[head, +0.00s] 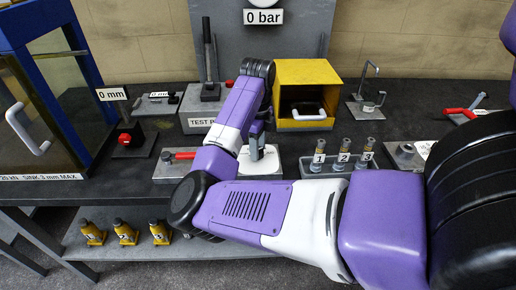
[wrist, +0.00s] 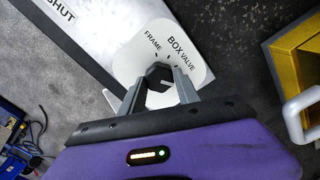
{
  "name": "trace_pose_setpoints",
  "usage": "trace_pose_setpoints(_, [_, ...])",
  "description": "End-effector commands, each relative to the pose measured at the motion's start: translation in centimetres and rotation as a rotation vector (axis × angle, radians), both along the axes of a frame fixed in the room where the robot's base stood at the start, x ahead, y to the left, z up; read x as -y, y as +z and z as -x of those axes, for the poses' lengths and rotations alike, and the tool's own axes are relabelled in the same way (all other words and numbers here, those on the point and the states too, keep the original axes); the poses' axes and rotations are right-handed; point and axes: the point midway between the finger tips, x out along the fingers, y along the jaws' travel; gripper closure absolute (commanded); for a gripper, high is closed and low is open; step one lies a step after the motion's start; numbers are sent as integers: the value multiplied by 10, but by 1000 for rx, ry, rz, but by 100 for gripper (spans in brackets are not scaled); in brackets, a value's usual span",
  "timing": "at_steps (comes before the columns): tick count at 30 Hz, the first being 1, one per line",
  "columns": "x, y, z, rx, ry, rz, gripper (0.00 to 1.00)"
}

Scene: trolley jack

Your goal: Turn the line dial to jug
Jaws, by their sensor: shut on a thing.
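A dark knob (wrist: 157,74) sits on a white dial plate (wrist: 203,78) in the wrist view. The plate carries the words FRAME, BOX and VALVE with short tick marks; no jug label shows, and its lower part is hidden by my gripper. My gripper (wrist: 158,86) is shut on the knob, one grey finger on each side. Where the knob points is too small to tell. In the head view the white plate (head: 262,166) lies on the bench, with my gripper (head: 257,152) over it and the knob not clearly visible.
A yellow box (head: 306,72) with a white handle stands behind right of the dial. A tray of numbered vials (head: 341,158) is close to the right. The grey TEST block (head: 198,124) stands behind left. A sign reads 0 bar.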

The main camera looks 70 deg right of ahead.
Motion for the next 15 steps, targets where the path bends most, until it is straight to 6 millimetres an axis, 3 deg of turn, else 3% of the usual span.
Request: trace_pose_setpoints(15, [0, 1, 0, 1, -70, 2, 100])
